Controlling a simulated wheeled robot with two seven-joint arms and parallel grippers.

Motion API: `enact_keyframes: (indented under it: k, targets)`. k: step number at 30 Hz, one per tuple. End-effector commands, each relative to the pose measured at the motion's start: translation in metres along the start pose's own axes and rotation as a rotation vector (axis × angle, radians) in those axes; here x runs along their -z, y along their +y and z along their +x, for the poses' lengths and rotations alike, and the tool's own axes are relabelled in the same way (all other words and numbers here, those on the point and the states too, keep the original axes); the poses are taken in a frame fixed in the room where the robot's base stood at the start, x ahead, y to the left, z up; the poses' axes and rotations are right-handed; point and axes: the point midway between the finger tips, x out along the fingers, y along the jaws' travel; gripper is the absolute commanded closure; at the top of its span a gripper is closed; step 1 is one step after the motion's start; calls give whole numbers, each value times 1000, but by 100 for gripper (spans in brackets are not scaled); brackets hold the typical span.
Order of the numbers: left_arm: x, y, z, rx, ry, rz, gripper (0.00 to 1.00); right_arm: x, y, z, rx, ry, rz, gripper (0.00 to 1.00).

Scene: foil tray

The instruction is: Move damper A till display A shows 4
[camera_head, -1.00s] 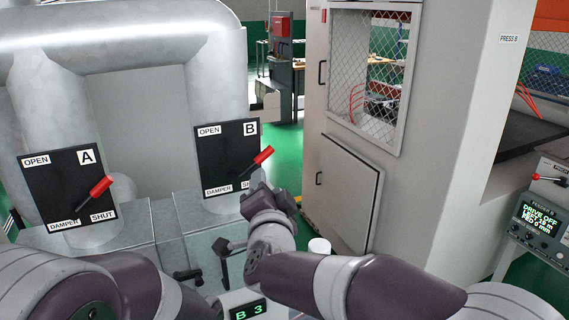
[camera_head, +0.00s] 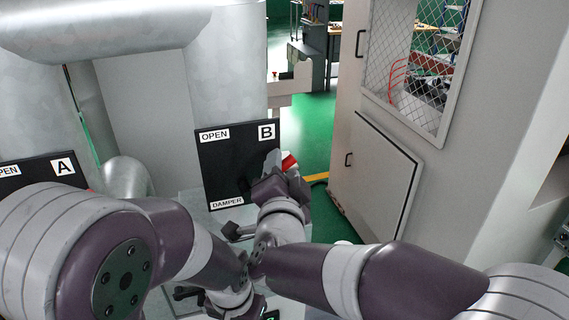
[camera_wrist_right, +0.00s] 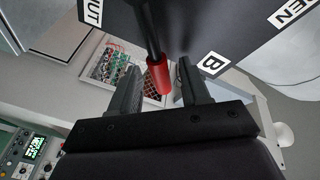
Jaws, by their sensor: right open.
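The panel of damper A (camera_head: 30,178) is at the left edge of the head view, mostly hidden behind my left arm; its lever position cannot be read. Display A is not visible. The panel of damper B (camera_head: 225,165) is at the centre, and its red handle (camera_head: 289,161) shows beside my right gripper (camera_head: 272,168). In the right wrist view, the open jaws (camera_wrist_right: 158,70) have the red handle (camera_wrist_right: 156,78) of damper B between them in the picture; contact cannot be told.
Display B (camera_head: 269,316) is cut off at the bottom edge. A black handle (camera_head: 234,232) sits below panel B. A grey cabinet with a door (camera_head: 375,180) stands to the right. Green floor (camera_head: 305,130) shows between the ducts and the cabinet.

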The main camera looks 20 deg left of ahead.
Motion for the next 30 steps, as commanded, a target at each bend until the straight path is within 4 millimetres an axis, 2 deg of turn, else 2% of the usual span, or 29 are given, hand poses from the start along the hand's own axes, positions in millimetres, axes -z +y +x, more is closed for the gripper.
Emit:
enact_keyframes:
  k: [3,4,6,8,20,30]
  targets:
    - [0,0,0,0,0,0,68,0,0,0,0,0,0,53]
    - [0,0,0,0,0,0,68,0,0,0,0,0,0,60]
    - [0,0,0,0,0,0,68,0,0,0,0,0,0,83]
    - [0,0,0,0,0,0,68,0,0,0,0,0,0,100]
    - [0,0,1,0,0,0,68,0,-5,-1,16,10,-50,100]
    - [-1,0,6,0,0,0,68,-2,-20,-4,75,53,-257,100]
